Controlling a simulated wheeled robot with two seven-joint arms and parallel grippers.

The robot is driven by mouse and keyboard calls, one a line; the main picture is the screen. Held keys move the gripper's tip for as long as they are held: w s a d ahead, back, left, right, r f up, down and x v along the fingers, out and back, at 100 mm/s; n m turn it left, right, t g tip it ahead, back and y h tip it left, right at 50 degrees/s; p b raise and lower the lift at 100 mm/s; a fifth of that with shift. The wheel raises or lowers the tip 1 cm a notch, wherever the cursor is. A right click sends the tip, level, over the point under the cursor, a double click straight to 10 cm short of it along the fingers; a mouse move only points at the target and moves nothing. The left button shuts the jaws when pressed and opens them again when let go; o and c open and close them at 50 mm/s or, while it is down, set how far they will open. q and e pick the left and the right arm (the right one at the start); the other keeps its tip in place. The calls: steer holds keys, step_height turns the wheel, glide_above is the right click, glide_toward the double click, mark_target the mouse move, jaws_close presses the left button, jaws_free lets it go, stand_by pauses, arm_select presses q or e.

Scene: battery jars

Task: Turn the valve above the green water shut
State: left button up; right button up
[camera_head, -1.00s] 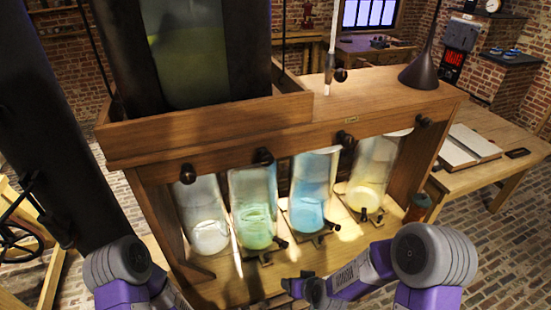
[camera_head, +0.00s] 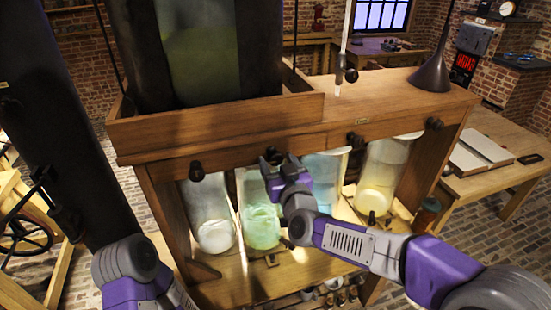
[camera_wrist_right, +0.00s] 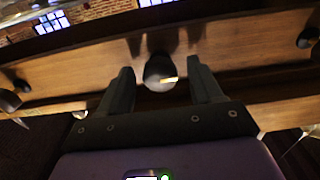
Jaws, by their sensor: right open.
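The valve above the green water is a dark round knob (camera_head: 272,155) on the front beam, partly hidden by my right gripper. The jar with green water (camera_head: 260,222) stands below it, its right side covered by my arm. My right gripper (camera_head: 282,166) is at the knob. In the right wrist view, my open right gripper (camera_wrist_right: 160,68) has a finger on each side of the knob (camera_wrist_right: 158,75), with gaps visible on both sides. A small yellow mark shows on the knob's right. My left arm shows at lower left, but its gripper is out of view.
Similar knobs sit above the whitish jar (camera_head: 196,171), the blue jar (camera_head: 355,142) and the yellow jar (camera_head: 434,124). The wooden beam (camera_head: 235,157) is close behind my right gripper. A dark funnel (camera_head: 431,72) stands on the bench top.

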steer(key=shift+x, duration=0.9)
steer(key=shift+c, duration=0.4)
steer(key=c, duration=1)
steer(key=shift+o, duration=0.2)
